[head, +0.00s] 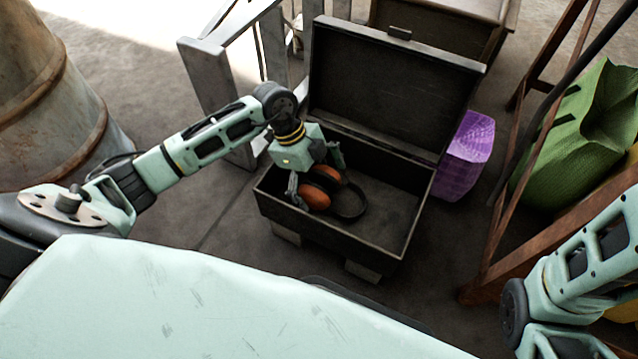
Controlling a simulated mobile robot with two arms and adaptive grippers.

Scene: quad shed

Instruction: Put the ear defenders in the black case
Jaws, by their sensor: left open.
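The black case (412,212) stands open with its lid (390,90) tilted up at the back. The ear defenders (316,196), with orange cups and a black headband, are inside the case at its left end. My left gripper (318,178) is open over the ear defenders, its fingers at either side of the cups. I cannot tell whether the fingers touch them. The gripper hides part of the cups. My right arm shows at the lower right, but its gripper is out of view.
A rusty barrel (50,100) stands at the left. A grey metal frame (215,85) is behind the case's left side. A purple block (466,158) sits right of the case. A green bag (580,135) and a brown rack (510,215) are further right.

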